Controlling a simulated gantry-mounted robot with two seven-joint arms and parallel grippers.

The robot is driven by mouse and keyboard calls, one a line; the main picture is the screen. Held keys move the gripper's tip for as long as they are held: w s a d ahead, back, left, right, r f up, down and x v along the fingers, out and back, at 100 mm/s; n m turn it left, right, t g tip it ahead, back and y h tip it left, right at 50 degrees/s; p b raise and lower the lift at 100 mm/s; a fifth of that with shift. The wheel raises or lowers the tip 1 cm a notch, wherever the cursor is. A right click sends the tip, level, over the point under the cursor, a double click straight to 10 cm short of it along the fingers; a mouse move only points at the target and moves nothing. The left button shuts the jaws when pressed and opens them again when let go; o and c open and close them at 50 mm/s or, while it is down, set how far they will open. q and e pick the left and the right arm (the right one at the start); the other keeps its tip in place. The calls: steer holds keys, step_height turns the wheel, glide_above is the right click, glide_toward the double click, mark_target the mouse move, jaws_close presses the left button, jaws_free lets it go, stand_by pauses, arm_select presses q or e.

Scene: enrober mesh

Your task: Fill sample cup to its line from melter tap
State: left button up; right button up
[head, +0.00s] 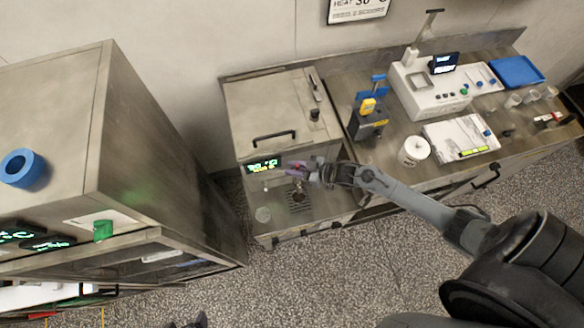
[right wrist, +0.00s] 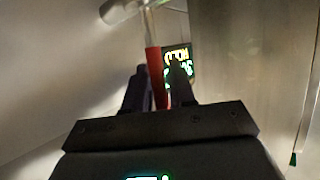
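The melter (head: 272,112) is a steel cabinet with a lit green display (head: 263,165) on its front. My right gripper (head: 318,172) is at the melter's front, right of the display, over the recessed shelf. In the right wrist view its fingers (right wrist: 158,88) stand on both sides of a red tap handle (right wrist: 154,68), which fills the gap between them. A bright metal piece (right wrist: 125,10) shows above the handle. A small clear cup (head: 262,214) stands on the shelf, left of the drain grate (head: 298,201). Its line and contents are too small to tell. My left gripper does not show.
A steel bench to the right holds a blue-and-yellow device (head: 368,108), a white lidded jar (head: 414,150), a white instrument (head: 428,88) and a blue tray (head: 517,71). A tall steel cabinet (head: 150,150) stands left, with a blue ring (head: 22,168) on top. Speckled floor lies in front.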

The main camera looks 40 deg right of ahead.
steer(key=v, duration=1)
steer(key=a+r+m+h+p, duration=0.35)
steer(key=a+r+p, duration=0.45)
steer(key=a+r, duration=0.65)
steer(key=s+d+r+g+h+p, duration=0.1)
steer(key=s+d+r+g+h, duration=0.2)
steer(key=s+r+g, duration=0.2)
steer(key=s+m+g, duration=0.1)
steer(key=s+g, duration=0.2)
steer(key=s, duration=0.4)
steer(key=shift+r, duration=0.2)
steer(key=shift+s, duration=0.1)
